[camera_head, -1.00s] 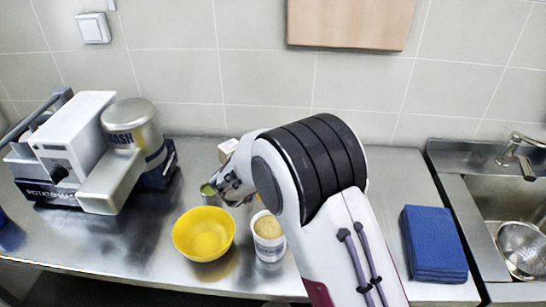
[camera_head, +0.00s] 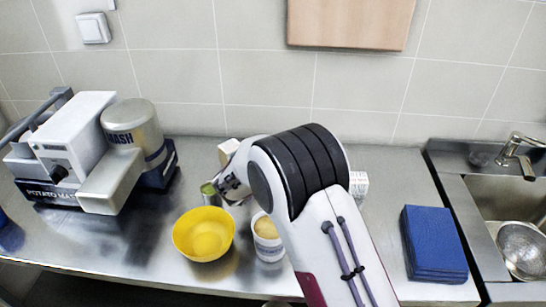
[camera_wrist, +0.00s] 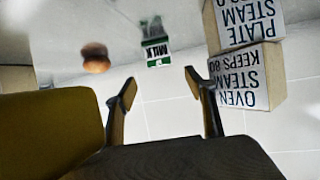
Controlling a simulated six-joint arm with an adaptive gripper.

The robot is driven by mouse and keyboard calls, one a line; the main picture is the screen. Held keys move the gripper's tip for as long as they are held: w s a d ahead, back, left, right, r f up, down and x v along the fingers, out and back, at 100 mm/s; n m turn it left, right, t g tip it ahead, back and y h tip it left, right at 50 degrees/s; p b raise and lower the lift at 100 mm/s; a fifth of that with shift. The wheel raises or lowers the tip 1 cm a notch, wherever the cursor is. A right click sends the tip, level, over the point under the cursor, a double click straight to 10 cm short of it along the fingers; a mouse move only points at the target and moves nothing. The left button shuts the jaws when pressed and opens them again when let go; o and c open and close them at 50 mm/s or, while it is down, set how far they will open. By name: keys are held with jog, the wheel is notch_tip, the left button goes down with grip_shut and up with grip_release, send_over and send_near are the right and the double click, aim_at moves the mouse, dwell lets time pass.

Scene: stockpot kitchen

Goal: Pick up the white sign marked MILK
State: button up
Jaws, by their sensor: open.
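The MILK sign (camera_wrist: 157,52) is small, white and green, and its lettering appears upside down in the wrist view. It stands beyond my fingertips, roughly centred between them and apart from both. My gripper (camera_wrist: 160,84) is open, with nothing between its fingers. I cannot make out the sign in the head view; my arm covers part of the counter.
Printed boxes (camera_wrist: 247,78) are stacked right of the sign, and a brown round object (camera_wrist: 95,57) is at its left. A yellow bowl (camera_head: 204,234) and white tub (camera_head: 268,238) stand near the front.

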jog(key=shift+x, duration=1.45)
jog(key=shift+x, duration=3.05)
jog(key=c, duration=1.2)
